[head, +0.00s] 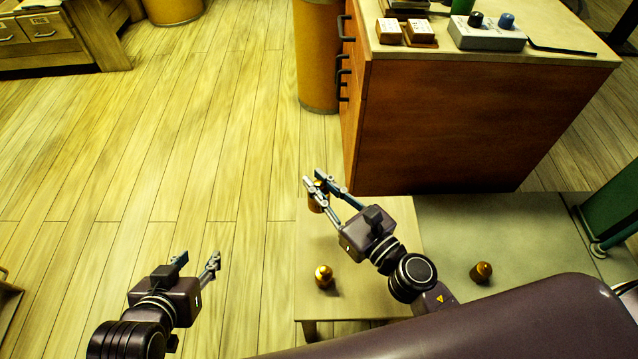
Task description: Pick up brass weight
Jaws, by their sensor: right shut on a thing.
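My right gripper (321,184) is shut on a small brass weight (318,203), held over the far left part of a low pale wooden bench (365,290). The fingers partly hide this weight. A second, shiny golden weight (324,276) stands on the bench nearer to me. A darker, brownish weight (482,272) stands to the right on a grey-green surface (530,235). My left gripper (197,262) is open and empty above the plank floor, left of the bench.
A wooden cabinet (450,130) stands just behind the bench, with small boxes (405,32) and a grey device with knobs (487,34) on top. An ochre cylinder (317,60) stands beside it. A green object (612,210) is at the right.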

